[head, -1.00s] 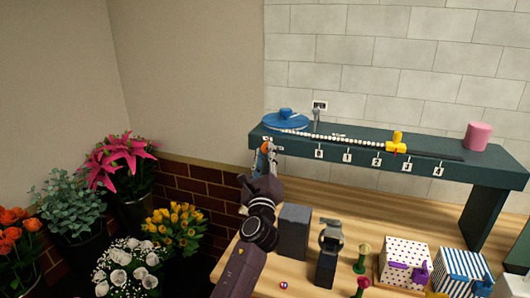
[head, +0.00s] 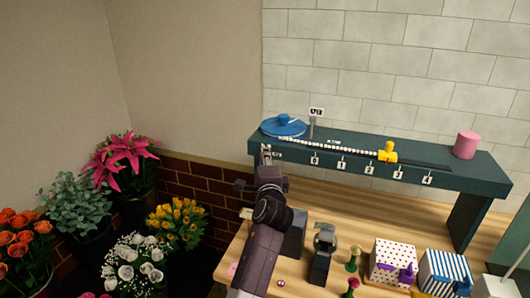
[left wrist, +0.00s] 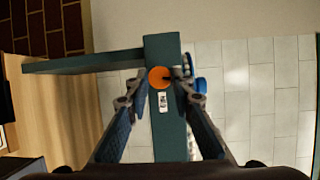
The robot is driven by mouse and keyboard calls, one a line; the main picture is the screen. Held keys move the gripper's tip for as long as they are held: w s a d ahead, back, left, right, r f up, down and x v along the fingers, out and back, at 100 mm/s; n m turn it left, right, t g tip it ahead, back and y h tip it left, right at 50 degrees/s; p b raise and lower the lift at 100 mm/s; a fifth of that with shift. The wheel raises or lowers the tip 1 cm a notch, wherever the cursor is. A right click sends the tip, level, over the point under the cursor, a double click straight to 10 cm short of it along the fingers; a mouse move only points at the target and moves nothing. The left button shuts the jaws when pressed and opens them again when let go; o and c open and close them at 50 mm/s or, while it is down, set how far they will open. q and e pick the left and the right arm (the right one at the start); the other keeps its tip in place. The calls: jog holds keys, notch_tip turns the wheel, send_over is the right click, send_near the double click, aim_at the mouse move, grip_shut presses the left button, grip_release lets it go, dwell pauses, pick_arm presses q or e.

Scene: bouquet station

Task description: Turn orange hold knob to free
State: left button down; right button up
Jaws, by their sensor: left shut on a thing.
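The orange knob (left wrist: 158,77) is a round disc with a dark mark, on the end of the dark green shelf (left wrist: 168,139). A small white label (left wrist: 163,102) sits beside it. My left gripper (left wrist: 162,79) has its fingertips on both sides of the knob, shut on it. In the head view the left gripper (head: 265,152) is at the shelf's left front end and hides the knob. The shelf also carries a blue disc (head: 283,126), a white bead string (head: 325,145) and a yellow slider (head: 387,153). My right gripper is not in view.
A small sign (head: 316,111) stands behind the blue disc; its wording is too small to read surely. A pink cylinder (head: 466,145) stands at the shelf's right. Below are a dotted box (head: 391,262), a striped box (head: 444,271) and a dark stand (head: 322,258). Flowers fill the left.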

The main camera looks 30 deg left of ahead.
pick_arm(q)
jog(key=shift+n+g+h+p, duration=0.3)
jog(key=shift+n+h+p, duration=0.1)
jog(key=shift+n+p, duration=0.6)
jog(key=c, duration=1.7)
grip_release()
jog(key=shift+s+a, duration=0.1)
jog(key=v, duration=0.7)
jog(key=shift+s, duration=0.2)
